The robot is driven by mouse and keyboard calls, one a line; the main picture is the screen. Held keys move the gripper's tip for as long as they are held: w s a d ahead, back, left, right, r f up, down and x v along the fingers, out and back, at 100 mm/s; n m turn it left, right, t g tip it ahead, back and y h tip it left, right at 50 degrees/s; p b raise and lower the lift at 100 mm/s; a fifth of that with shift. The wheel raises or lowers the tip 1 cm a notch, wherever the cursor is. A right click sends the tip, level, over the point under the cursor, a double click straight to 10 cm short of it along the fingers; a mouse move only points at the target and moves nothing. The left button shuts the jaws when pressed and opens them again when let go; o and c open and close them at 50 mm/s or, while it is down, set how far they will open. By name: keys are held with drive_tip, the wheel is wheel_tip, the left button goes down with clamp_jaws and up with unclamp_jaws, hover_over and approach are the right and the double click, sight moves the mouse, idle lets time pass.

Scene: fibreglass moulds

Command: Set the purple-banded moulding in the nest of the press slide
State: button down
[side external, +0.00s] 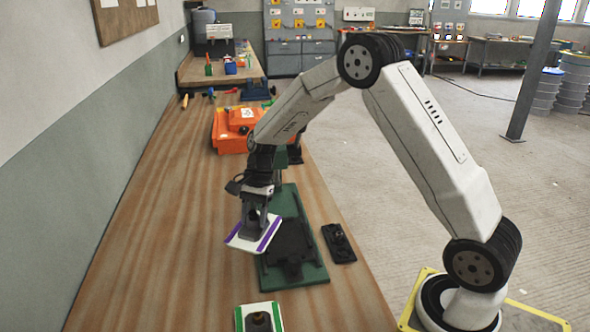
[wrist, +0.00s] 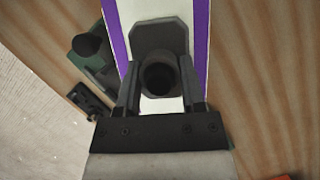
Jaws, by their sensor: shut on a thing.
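The purple-banded moulding (side external: 268,235) is a white plate with two purple stripes and a dark round knob on top. My gripper (side external: 256,215) is shut on that knob. In the wrist view the fingers of my gripper (wrist: 159,92) stand either side of the knob, and the moulding (wrist: 202,40) extends beyond them. The green press (side external: 309,272) has a dark slide (side external: 290,245) on its base. The held moulding is just left of the slide and appears above the bench, slightly tilted in the picture. The nest's detail is too dark to make out.
A green-banded moulding (side external: 239,318) lies at the bench's front. A black box with buttons (side external: 338,243) lies right of the press. An orange toolbox (side external: 228,140) stands behind, with loose tools beyond. The bench (side external: 160,250) is clear on the left.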

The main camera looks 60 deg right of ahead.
drive_tip(key=m, duration=0.1)
drive_tip(key=w+d+m+t, duration=0.1)
drive_tip(key=m, duration=0.1)
drive_tip(key=w+m, duration=0.1)
drive_tip(key=shift+d+r+m+t, duration=0.2)
drive_tip(key=shift+d+m+t, duration=0.1)
drive_tip(key=shift+t, duration=0.1)
drive_tip(key=m, duration=0.1)
drive_tip(key=w+d+m+t, duration=0.1)
drive_tip(key=m, duration=0.2)
drive_tip(key=shift+w+d+r+t, duration=0.2)
drive_tip(key=shift+w+r+t, duration=0.1)
drive_tip(key=shift+w, duration=0.05)
drive_tip(key=m, duration=0.1)
drive_tip(key=w+d+m+t+h, duration=0.1)
drive_tip(key=d+m, duration=0.1)
drive_tip(key=m, duration=0.1)
drive_tip(key=shift+w+r, duration=0.3)
drive_tip(key=shift+w, duration=0.05)
drive_tip(key=shift+w+d+r+m+t+h, duration=0.25)
drive_tip(key=shift+w+d+m+h, duration=0.15)
drive_tip(key=shift+m, duration=0.55)
drive_tip(key=shift+w+d+r+m+t+h, duration=0.1)
drive_tip(key=shift+w+d+m+t+h, duration=0.25)
drive_tip(key=shift+m, duration=0.6)
drive_tip(key=shift+s+d, duration=0.1)
drive_tip(key=shift+f, duration=0.1)
